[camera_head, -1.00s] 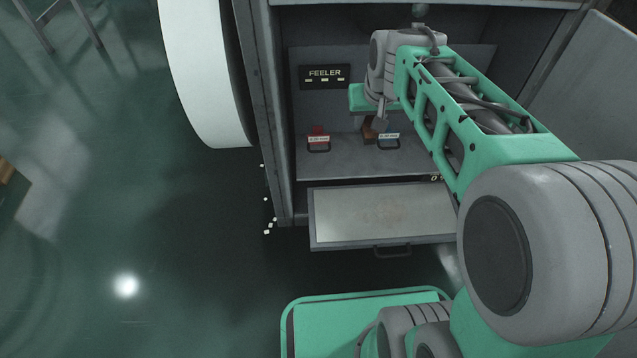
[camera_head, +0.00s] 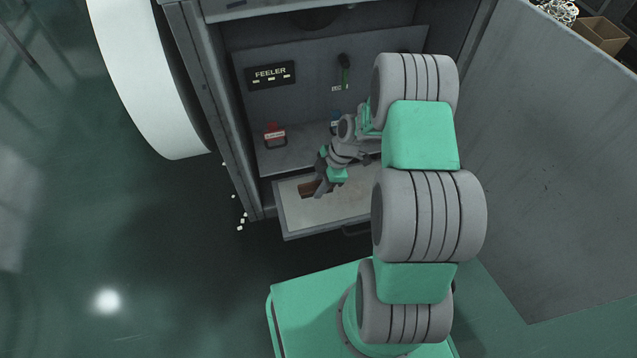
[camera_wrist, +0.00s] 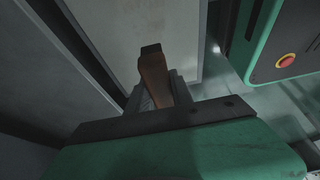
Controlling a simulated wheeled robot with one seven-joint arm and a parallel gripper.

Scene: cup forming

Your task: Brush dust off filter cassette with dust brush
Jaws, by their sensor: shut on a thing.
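The filter cassette (camera_head: 345,208) looks like a flat, framed pale panel with a front handle, pulled out of the cabinet like a drawer. My gripper (camera_head: 318,186) is over its left part, pointing down. It is shut on the dust brush (camera_head: 307,189), a brown block-like piece. In the wrist view the brush (camera_wrist: 153,75) sticks out from the jaws toward the pale panel (camera_wrist: 125,40). I cannot tell whether its bristles touch the panel. Dust on the panel is not clear now. My arm hides the cassette's right end.
An open door (camera_head: 545,150) bounds the right. White bits (camera_head: 241,222) lie on the floor.

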